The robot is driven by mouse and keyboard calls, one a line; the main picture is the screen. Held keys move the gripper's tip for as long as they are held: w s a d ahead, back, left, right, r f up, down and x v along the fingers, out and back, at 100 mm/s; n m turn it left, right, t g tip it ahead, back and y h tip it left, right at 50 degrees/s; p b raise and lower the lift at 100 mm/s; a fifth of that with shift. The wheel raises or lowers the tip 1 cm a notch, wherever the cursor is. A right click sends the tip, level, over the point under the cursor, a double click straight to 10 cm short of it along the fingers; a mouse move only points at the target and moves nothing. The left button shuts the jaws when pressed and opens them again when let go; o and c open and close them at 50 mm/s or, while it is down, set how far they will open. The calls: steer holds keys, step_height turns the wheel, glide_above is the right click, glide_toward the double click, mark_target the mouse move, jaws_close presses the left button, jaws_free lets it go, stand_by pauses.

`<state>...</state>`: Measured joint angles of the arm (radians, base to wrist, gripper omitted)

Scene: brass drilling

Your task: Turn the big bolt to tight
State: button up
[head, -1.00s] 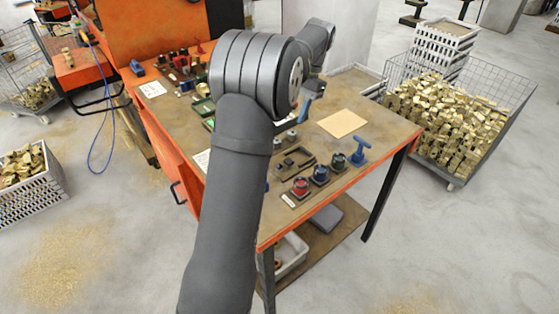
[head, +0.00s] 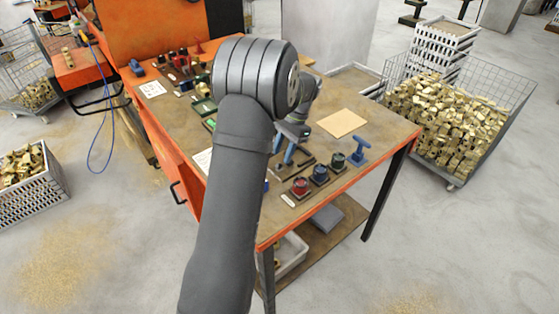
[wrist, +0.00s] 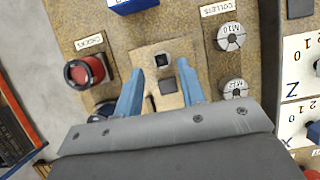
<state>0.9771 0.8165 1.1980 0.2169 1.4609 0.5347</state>
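My gripper (wrist: 159,72) is open, its two blue fingers spread and pointing down over the bench, with nothing held between them. A second dark square (wrist: 167,86) lies nearer, between the fingers. Which of these is the big bolt, and how tight it is, I cannot tell. In the head view my gripper (head: 289,153) is low over the bench's middle, and its fingers partly cover the dark fixture there.
A red chuck (wrist: 84,71) stands left of the fingers in the wrist view. Two silver collets (wrist: 231,37) sit to the right.

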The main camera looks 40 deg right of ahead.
steer(key=shift+x, duration=1.9)
jaws_close()
steer(key=shift+m, duration=0.3)
steer(key=m+t, duration=0.1)
steer(key=m, duration=0.1)
steer(key=m+t, duration=0.1)
steer(key=m, duration=0.2)
steer(key=shift+s+h, duration=0.1)
steer(key=shift+h, duration=0.2)
steer(key=m+t, duration=0.1)
steer(key=m, duration=0.1)
steer(key=m+h, duration=0.1)
steer(key=m, duration=0.2)
steer(key=shift+t, duration=0.4)
steer(key=shift+m+h, duration=0.3)
steer(key=shift+m, duration=0.1)
